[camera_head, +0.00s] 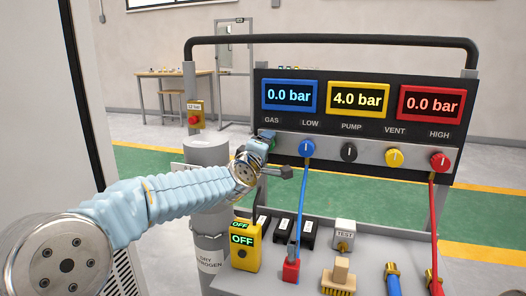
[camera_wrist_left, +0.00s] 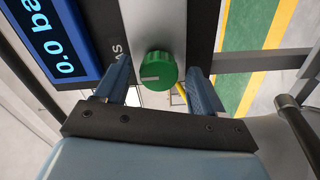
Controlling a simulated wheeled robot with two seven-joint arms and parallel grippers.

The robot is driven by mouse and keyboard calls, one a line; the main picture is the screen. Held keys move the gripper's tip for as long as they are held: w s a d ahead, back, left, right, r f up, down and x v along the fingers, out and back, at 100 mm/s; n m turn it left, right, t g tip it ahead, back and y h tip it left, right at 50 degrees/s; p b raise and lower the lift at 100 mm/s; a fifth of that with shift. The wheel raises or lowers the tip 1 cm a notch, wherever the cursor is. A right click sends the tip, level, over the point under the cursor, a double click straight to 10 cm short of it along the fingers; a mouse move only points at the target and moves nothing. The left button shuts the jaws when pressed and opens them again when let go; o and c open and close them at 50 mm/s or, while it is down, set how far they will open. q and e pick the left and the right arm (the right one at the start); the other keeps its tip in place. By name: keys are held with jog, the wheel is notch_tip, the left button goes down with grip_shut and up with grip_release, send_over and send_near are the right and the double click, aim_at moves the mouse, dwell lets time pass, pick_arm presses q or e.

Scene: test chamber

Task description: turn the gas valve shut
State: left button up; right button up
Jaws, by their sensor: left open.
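The gas valve is a green round knob (camera_wrist_left: 157,72) with a white pointer line, below the GAS label on the panel. In the left wrist view it sits between my two blue fingers, with a gap visible on each side. My left gripper (camera_head: 268,141) is open around the knob, near the panel's left end in the head view. There the gripper hides most of the knob. The blue display (camera_head: 289,97) above reads 0.0 bar. My right gripper is not in view.
The panel (camera_head: 360,131) also carries a blue LOW knob (camera_head: 307,148), a black PUMP knob (camera_head: 349,152), a yellow VENT knob (camera_head: 394,157) and a red HIGH knob (camera_head: 439,162). A blue hose (camera_head: 302,205) hangs close to my gripper's right. A grey cylinder (camera_head: 208,225) stands below my arm.

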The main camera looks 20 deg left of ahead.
pick_arm(q)
jog(key=s+b, duration=0.1)
jog(key=s, duration=1.2)
jog(key=shift+s+a, duration=0.2)
jog(key=shift+s, duration=0.15)
jog(key=shift+f, duration=0.1)
